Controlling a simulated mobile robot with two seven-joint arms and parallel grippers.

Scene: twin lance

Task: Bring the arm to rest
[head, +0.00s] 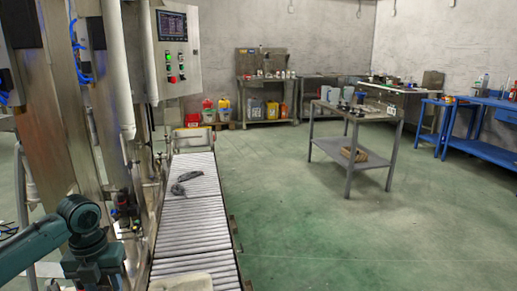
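My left arm, teal with dark joints, comes in from the left in the lower left corner of the head view. It bends down beside the roller conveyor (195,222) and leaves the picture at the bottom edge. Its gripper is not visible. My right arm and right gripper are not in view. A dark grey object (184,188), perhaps a hose or nozzle, lies on the conveyor rollers. A pale object (181,284) at the conveyor's near end is cut off by the bottom edge.
A steel machine with a control panel (173,45) stands along the conveyor's left side, close to my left arm. A grey metal table (352,146) stands at centre right. Blue benches (480,150) line the right wall. The green floor (310,230) between is clear.

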